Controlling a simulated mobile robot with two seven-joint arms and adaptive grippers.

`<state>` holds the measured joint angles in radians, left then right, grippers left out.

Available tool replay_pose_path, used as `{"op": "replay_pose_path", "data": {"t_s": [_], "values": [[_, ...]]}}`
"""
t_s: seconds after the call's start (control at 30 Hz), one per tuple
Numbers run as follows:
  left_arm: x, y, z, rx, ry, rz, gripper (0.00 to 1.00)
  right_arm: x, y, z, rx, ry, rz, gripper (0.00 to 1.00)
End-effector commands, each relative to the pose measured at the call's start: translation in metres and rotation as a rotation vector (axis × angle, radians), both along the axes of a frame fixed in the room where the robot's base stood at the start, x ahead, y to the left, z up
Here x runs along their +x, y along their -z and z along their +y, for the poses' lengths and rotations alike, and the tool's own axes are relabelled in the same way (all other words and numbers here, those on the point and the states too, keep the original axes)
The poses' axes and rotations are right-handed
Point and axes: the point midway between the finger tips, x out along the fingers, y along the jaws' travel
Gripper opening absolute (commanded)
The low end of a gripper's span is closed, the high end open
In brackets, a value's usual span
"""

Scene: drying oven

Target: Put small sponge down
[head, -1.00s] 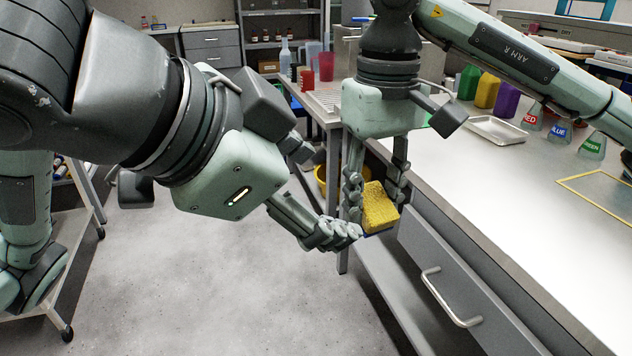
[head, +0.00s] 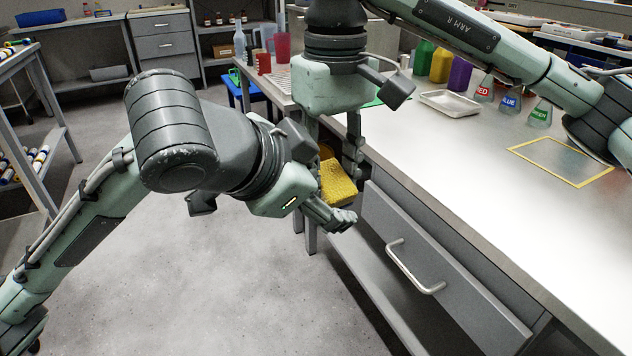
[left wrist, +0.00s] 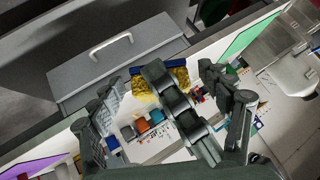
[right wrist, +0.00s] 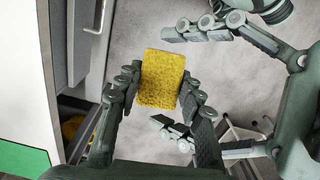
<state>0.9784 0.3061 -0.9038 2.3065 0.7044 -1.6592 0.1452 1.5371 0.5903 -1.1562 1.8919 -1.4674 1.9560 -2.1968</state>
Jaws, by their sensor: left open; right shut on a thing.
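The small sponge (head: 338,183) is yellow with a blue layer, which shows in the left wrist view (left wrist: 172,80). My right gripper (right wrist: 160,88) is shut on its sides and holds it in the air beside the bench's drawer front. My left gripper (head: 335,217) is open, close below and beside the sponge in the head view. In the right wrist view, the left fingers show above and below the sponge, with a gap to it. Whether any left finger touches the sponge cannot be told.
The steel bench (head: 450,180) has a yellow outlined rectangle (head: 560,162) on bare top. A metal tray (head: 450,103), labelled flasks (head: 510,100) and coloured bottles (head: 440,65) stand toward its back. A drawer handle (head: 415,268) juts out below. Open floor lies left of the bench.

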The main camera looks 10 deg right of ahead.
Motion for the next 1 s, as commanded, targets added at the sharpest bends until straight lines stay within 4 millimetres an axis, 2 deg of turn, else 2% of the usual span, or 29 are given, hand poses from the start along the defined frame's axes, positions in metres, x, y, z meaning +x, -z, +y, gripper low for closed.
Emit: {"op": "replay_pose_path", "data": {"t_s": [0.13,0.53,0.57,0.6,0.77,1.0], "values": [[-0.0001,0.0,0.0,0.0,0.0,0.0,0.78,0.0,-0.0001,0.0,0.0,0.0,0.0,0.0],[-0.0002,-0.0002,0.0003,0.0,0.0,0.0,0.28,0.0,-0.0001,0.0,0.0,0.0,0.0,0.0],[-0.0002,-0.0003,0.0002,0.0,0.0,0.0,0.26,0.0,-0.0001,0.0,0.0,0.0,0.0,0.38],[-0.0002,-0.0003,0.0002,0.0,0.0,0.0,0.26,0.0,-0.0001,0.0,0.0,0.0,0.0,0.43],[-0.0001,-0.0002,0.0003,0.0,0.0,0.0,0.26,0.0,-0.0001,0.0,0.0,0.0,0.0,0.61],[-0.0002,-0.0003,0.0002,0.0,0.0,0.0,0.26,0.0,-0.0002,0.0001,0.0,0.0,0.0,0.61]]}}
